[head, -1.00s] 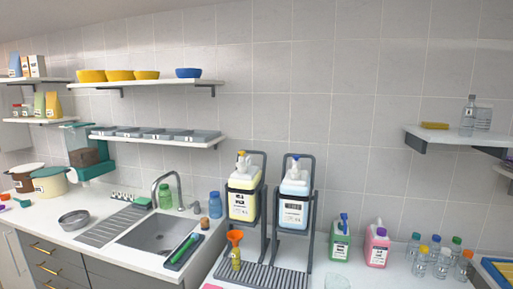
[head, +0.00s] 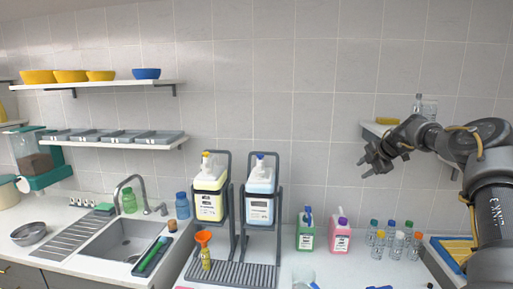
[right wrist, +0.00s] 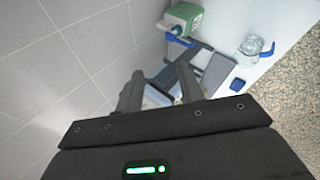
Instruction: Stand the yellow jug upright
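The yellow jug (head: 209,205) has a white label and a yellow top. It sits raised in a dark grey frame stand behind the counter's front edge, and looks roughly upright in the head view; I cannot tell a slight tilt. A blue-white jug (head: 260,208) sits in the matching frame to its right. Below the yellow jug, an orange funnel (head: 203,237) stands in a small yellowish bottle (head: 206,259). My right gripper (head: 365,167) is open and empty, in the air well right of both jugs; its spread fingers also show in the right wrist view (right wrist: 159,88). My left gripper is not in view.
A green jug (head: 305,232) and a pink jug (head: 340,236) stand right of the frames, with several small capped bottles further right. A wall shelf (head: 375,130) is behind my right arm. The sink (head: 122,242) is on the left.

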